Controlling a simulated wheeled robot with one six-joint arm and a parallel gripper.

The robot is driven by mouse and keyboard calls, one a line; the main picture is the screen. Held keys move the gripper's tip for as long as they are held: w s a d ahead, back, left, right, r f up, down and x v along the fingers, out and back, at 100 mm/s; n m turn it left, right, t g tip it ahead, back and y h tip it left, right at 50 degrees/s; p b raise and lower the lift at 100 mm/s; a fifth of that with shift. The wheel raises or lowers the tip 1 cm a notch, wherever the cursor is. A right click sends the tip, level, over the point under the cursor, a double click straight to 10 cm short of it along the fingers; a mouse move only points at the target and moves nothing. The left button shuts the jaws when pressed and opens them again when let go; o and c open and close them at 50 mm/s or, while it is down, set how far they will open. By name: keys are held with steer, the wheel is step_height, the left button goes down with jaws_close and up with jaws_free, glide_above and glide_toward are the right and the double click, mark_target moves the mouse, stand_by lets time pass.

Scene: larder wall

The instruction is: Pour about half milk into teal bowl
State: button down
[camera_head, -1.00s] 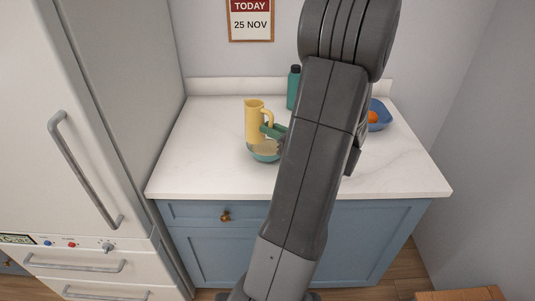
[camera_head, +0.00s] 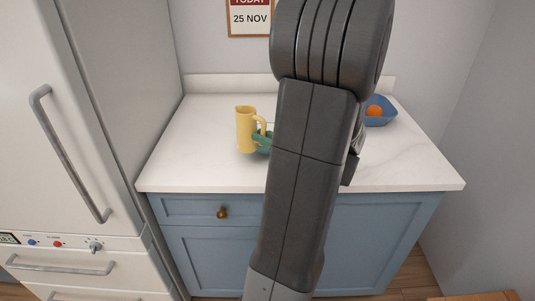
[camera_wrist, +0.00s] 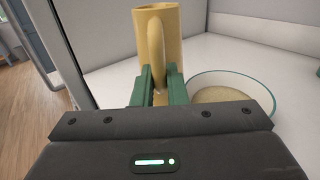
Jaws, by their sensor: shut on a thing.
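The yellow jug (camera_head: 246,131) stands upright at the left-middle of the counter in the head view. It also shows in the wrist view (camera_wrist: 170,35), its handle between the green fingers. My gripper (camera_wrist: 160,88) is shut on the jug's handle; in the head view my arm hides most of it. The teal-rimmed bowl (camera_wrist: 274,98) is just right of the jug in the wrist view, with beige contents inside. In the head view my arm hides the bowl. I cannot tell whether the jug touches the counter.
A blue bowl (camera_head: 388,118) with an orange (camera_head: 374,111) stands at the right back of the white counter (camera_head: 190,150). The fridge (camera_head: 90,120) borders the counter on the left. The counter's left side and front right are clear.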

mark_target(255, 144)
steer(key=shift+s+a+f+b, duration=0.15)
steer(key=shift+s+f+b, duration=0.05)
steer(key=shift+f+b, duration=0.4)
steer(key=shift+s+a+f+b, duration=0.15)
steer(key=shift+s+f+b, duration=0.05)
steer(key=shift+f+b, duration=0.3)
steer(key=shift+s+a+f+b, duration=0.1)
steer(key=shift+a+f+b, duration=0.2)
steer(key=shift+f+b, duration=0.7)
steer(key=f+b, duration=0.1)
steer(key=b, duration=0.2)
steer(key=shift+s+a, duration=0.3)
steer(key=shift+a, duration=0.1)
steer(key=shift+r, duration=0.15)
steer(key=shift+w+d+r+m+p, duration=0.15)
steer(key=shift+r+m+p, duration=0.25)
steer(key=shift+m+p, duration=0.25)
steer(key=shift+w+d+r+m+p, duration=0.1)
steer(key=shift+w+d+m+p, duration=0.1)
steer(key=shift+m+p, duration=0.4)
steer(key=shift+w+d+m+p, duration=0.1)
steer(key=shift+w+m+p, duration=0.1)
steer(key=shift+m+p, duration=0.3)
steer(key=shift+w+d+r+m+p, duration=0.2)
steer(key=shift+w+r+m+p, duration=0.15)
steer(key=shift+r+m+p, duration=0.4)
steer(key=shift+f+m, duration=0.3)
steer(key=shift+f, duration=0.1)
steer(key=shift+r, duration=0.2)
